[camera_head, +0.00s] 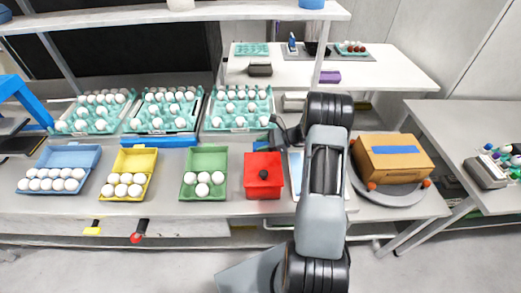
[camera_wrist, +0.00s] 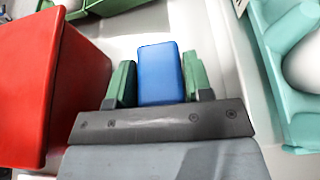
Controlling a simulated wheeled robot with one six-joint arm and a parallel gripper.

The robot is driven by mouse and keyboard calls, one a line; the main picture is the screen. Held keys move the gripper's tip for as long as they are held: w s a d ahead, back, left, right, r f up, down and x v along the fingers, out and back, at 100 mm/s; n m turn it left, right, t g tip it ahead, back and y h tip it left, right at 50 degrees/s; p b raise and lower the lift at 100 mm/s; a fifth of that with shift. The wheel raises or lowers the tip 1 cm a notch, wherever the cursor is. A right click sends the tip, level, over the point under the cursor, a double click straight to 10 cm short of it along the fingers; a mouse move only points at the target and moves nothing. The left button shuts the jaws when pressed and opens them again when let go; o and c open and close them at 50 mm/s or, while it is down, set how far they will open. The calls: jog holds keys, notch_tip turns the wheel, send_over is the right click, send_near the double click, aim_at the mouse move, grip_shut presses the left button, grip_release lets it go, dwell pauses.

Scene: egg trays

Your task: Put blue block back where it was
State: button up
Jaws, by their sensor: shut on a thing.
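The blue block (camera_wrist: 159,74) is upright between the two green fingers of my gripper (camera_wrist: 158,84) in the wrist view. The fingers touch its sides, and its lower part is hidden behind the dark gripper base. In the head view my gripper (camera_head: 263,144) is behind the red box, in front of the teal egg trays, and the block is too small there to make out well. Whether the block touches the table cannot be told.
The red box (camera_head: 263,181) with a dark knob stands close by; it fills the left of the wrist view (camera_wrist: 40,85). A teal egg tray (camera_wrist: 268,60) is close on the right there. A green egg carton (camera_head: 207,158), a yellow one (camera_head: 136,158) and a cardboard box (camera_head: 398,167) share the table.

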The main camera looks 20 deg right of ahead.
jog(key=shift+s+f, duration=0.1)
jog(key=shift+f, duration=0.1)
jog(key=shift+f, duration=0.1)
jog(key=o, duration=1)
jog(key=shift+d+r, duration=0.1)
jog(key=shift+r, duration=0.15)
jog(key=b+v, duration=0.2)
jog(key=v, duration=0.9)
jog(key=shift+s+d+r, duration=0.1)
jog(key=shift+d+r, duration=0.1)
jog(key=shift+d, duration=0.15)
